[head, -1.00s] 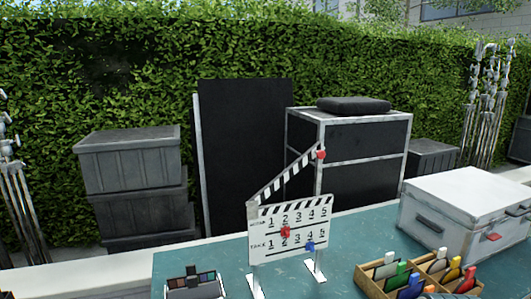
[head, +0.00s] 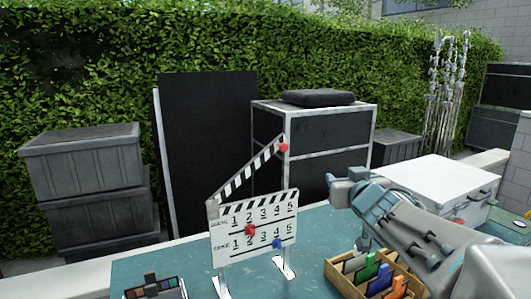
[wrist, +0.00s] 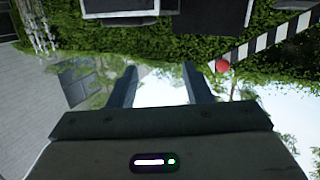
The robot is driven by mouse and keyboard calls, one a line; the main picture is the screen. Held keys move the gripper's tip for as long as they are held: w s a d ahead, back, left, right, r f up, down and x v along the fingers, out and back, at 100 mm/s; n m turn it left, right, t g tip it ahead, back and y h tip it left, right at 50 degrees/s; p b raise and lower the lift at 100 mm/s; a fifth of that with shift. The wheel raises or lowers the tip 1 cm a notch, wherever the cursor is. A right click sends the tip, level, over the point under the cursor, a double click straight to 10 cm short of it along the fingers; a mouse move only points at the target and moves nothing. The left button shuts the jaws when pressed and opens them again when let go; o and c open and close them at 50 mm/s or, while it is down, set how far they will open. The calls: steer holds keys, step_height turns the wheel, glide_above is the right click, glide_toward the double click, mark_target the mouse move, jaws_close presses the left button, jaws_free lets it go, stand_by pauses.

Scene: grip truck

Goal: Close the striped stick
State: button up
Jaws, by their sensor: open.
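The striped stick (head: 247,170) of the white clapperboard (head: 255,232) is raised, slanting up to the right from its hinge at the board's upper left. A red knob (head: 283,147) sits at its free end. In the wrist view the stick (wrist: 278,38) and the red knob (wrist: 222,65) show at the upper right. The board stands upright on the table on white feet. My gripper (wrist: 160,80) is open, with nothing between its fingers. In the head view my arm is to the right of the board, and its end is apart from the stick.
A teal table (head: 195,272) carries a wooden tray (head: 345,285) of coloured markers, a white case (head: 440,180) at the right and a palette box (head: 152,288) at the front left. Dark cases and a hedge stand behind. Free space lies above the board.

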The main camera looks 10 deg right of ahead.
mark_target(287, 148)
steer(key=w+a+r+n+y, duration=0.1)
steer(key=w+a+n+y, duration=0.1)
steer(key=w+a+y, duration=0.1)
steer(key=w+a+r+n+y, duration=0.1)
steer(key=w+a+n+y, duration=0.1)
steer(key=w, duration=0.3)
steer(key=w+a+r+n+y+p, duration=0.1)
steer(key=w+a+n+y, duration=0.1)
steer(key=w+a+y, duration=0.2)
steer(key=shift+w+a+r+y, duration=0.1)
steer(key=shift+w+a+y, duration=0.25)
steer(key=shift+a, duration=0.1)
steer(key=shift+c, duration=0.4)
steer(key=shift+g, duration=0.3)
jaws_close()
